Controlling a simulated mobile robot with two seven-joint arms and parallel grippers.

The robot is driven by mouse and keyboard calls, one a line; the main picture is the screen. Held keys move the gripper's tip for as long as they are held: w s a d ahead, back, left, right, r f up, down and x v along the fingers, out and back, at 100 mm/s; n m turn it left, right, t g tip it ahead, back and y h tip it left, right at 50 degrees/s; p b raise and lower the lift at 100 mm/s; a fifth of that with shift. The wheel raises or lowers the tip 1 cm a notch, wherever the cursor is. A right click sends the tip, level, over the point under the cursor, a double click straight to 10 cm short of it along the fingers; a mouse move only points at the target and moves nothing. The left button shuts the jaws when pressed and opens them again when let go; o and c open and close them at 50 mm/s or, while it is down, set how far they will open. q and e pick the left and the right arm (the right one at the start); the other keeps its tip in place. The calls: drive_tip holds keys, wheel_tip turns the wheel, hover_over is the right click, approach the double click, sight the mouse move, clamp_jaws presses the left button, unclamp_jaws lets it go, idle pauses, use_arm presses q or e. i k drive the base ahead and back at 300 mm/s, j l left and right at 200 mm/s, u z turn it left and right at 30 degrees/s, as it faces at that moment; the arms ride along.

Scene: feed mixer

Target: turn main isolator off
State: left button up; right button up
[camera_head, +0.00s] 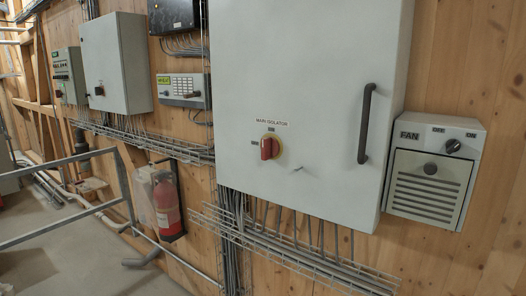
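The main isolator (270,147) is a red rotary handle on a yellow plate, with a "MAIN ISOLATOR" label above it. It sits on the door of a large light grey cabinet (330,60) on the wooden wall. Small dark labels stand above and to the left of the handle, too small to read. The red handle looks roughly upright; its exact setting is hard to tell. Neither of my grippers shows in the head view.
A dark vertical door handle (367,122) and a small key or latch (298,169) are on the same door. A fan box (435,170) with an OFF/ON knob hangs to the right. Cable trays (290,250) run below. A metal railing (60,190) and a fire extinguisher (167,205) stand left.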

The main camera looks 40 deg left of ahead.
sight(270, 146)
drive_tip(key=j+z, duration=0.45)
drive_tip(key=j, duration=2.15)
drive_tip(key=k, duration=0.05)
